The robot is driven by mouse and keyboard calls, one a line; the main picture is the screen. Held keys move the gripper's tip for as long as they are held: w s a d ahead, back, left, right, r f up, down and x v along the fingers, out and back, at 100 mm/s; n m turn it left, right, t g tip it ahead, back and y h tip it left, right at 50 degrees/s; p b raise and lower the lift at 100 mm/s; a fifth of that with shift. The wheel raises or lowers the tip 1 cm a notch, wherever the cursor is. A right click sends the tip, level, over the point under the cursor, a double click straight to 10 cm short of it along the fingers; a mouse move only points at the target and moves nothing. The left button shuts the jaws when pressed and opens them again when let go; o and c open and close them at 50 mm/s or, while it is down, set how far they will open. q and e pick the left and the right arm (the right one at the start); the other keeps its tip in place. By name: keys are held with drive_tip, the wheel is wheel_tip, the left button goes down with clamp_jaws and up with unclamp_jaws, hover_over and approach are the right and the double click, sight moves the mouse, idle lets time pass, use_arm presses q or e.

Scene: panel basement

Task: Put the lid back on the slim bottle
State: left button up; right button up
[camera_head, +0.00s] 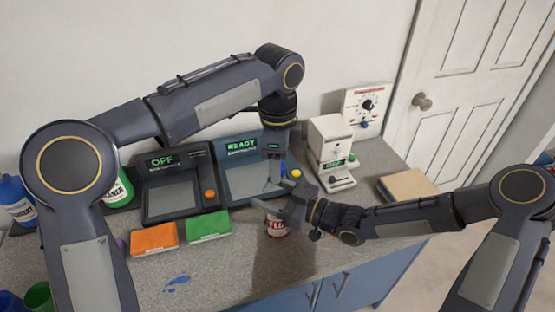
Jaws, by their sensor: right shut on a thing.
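A small container with a white and red label (277,228), apparently the slim bottle, stands or is held near the middle of the counter. Its upper part is hidden behind my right gripper (268,207), which comes in from the right and is shut on it. My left gripper (275,183) points down from above, just over and behind the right gripper. Its fingertips are small and partly covered, so I cannot tell whether they are open or what they hold. I cannot make out the lid.
Two dark consoles, one reading OFF (168,185) and one reading READY (238,165), stand behind. A white machine (328,145) is at right. Orange (154,238) and green (208,226) blocks lie at left. Bottles (118,190) stand far left. The front counter has free room.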

use_arm(q)
drive_tip(key=shift+r, duration=2.3)
drive_tip(key=shift+c, duration=0.3)
drive_tip(key=n, duration=0.3)
drive_tip(key=shift+r, duration=0.4)
drive_tip(key=n, duration=0.2)
drive_tip(key=r+n, duration=0.1)
drive_tip(key=n, duration=0.3)
drive_tip(key=r+n, duration=0.1)
drive_tip(key=n, duration=0.4)
drive_tip(key=shift+r, duration=0.3)
